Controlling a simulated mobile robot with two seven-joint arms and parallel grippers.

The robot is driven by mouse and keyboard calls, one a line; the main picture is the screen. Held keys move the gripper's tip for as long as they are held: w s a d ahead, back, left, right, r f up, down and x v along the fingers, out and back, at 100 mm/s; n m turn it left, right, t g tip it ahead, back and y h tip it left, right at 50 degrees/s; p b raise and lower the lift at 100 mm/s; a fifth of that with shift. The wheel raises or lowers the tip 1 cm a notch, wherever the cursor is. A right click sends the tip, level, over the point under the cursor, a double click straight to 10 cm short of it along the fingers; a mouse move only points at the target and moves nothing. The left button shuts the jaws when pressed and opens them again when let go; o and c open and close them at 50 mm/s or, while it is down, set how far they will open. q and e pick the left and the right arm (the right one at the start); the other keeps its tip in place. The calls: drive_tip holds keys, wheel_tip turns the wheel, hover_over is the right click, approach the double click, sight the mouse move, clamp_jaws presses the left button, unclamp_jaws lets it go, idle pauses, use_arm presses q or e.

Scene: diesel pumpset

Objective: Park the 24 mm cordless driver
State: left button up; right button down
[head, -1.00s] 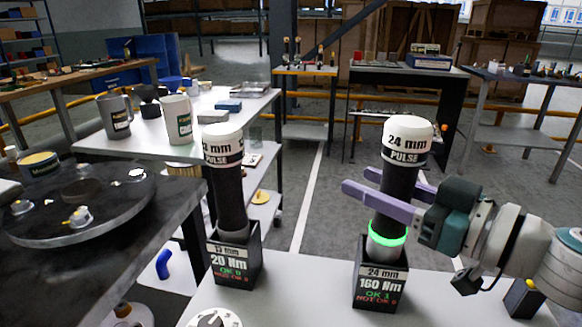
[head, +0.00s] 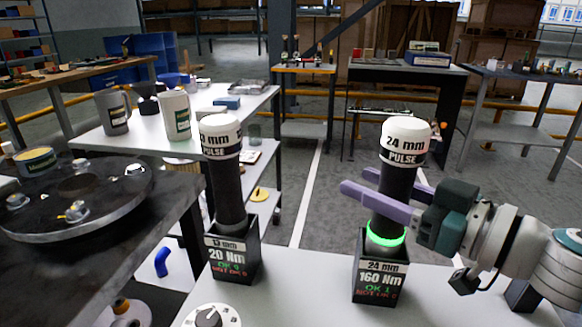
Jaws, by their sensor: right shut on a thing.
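The 24 mm driver (head: 399,178) is upright, with a white "24 mm PULSE" cap, a black body and a lit green ring near its foot. Its lower end is in the mouth of the black dock (head: 380,280) labelled "24 mm 160 Nm, OK 1"; the dock's inside is hidden, so I cannot tell whether it is fully seated. My right gripper (head: 356,181) comes from the right, its lilac fingers shut on the driver's body above the ring. My left gripper is not in view.
A second driver (head: 228,185) stands in its own dock (head: 234,255), labelled 20 Nm, to the left. A dial (head: 212,318) is at the front edge of the white table (head: 310,290). A dark round plate (head: 70,205) lies on the left bench. The table between the docks is clear.

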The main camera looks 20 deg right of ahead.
drive_tip(key=shift+f, duration=0.25)
drive_tip(key=shift+c, duration=2.3)
unclamp_jaws()
drive_tip(key=shift+o, duration=1)
drive_tip(key=shift+f, duration=0.15)
drive_tip(key=v, duration=1)
